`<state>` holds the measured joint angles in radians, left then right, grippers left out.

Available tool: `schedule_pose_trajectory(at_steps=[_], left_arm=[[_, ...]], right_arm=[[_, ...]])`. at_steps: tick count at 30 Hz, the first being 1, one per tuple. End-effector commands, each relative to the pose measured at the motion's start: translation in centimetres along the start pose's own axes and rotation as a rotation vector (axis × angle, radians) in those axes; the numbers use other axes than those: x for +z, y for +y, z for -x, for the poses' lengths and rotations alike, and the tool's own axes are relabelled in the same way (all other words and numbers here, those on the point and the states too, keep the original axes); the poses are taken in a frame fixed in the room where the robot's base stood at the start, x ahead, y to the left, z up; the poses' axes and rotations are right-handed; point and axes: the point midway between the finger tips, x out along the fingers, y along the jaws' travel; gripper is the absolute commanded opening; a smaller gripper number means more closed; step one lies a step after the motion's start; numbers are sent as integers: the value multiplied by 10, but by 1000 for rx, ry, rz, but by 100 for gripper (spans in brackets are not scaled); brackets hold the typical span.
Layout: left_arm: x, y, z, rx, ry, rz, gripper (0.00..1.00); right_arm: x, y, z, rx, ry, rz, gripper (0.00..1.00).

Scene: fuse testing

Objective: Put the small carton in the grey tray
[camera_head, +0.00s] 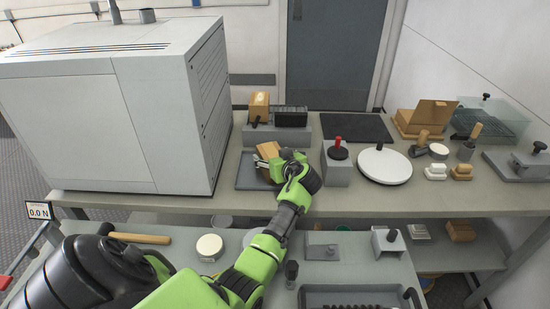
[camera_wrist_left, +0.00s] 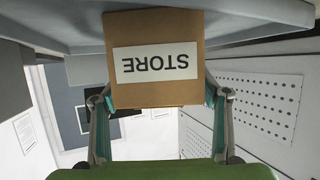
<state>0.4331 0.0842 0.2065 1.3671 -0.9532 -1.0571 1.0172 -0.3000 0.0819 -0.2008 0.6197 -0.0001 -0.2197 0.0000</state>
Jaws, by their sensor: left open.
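The small carton (camera_head: 267,149) is brown cardboard and appears tilted over the right part of the grey tray (camera_head: 245,183); I cannot tell whether its base touches the tray. My left gripper (camera_head: 272,161) is at the carton and covers part of it. In the left wrist view, the carton (camera_wrist_left: 155,30) shows a white label reading STORE upside down. The left gripper's fingers (camera_wrist_left: 160,96) stand open, one on either side of the carton. My right gripper is out of view.
A large pale cabinet (camera_head: 110,110) stands left of the tray. Behind the tray, another brown carton (camera_head: 259,106) and a black slotted block (camera_head: 290,117) stand on a grey stand. A grey block with a red-topped tool (camera_head: 338,148) and a white disc (camera_head: 384,165) are to the right.

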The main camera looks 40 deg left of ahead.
Motion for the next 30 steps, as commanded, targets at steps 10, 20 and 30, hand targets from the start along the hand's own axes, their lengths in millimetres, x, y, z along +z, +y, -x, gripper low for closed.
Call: schedule_pose_trajectory(at_steps=[10, 20, 30], left_arm=[[0, 1, 50, 3, 0, 4, 68], [0, 1, 110, 2, 0, 1, 68], [-2, 0, 121, -1, 0, 0, 68]], right_arm=[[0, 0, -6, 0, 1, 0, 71], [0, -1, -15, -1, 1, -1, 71], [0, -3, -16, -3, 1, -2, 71]])
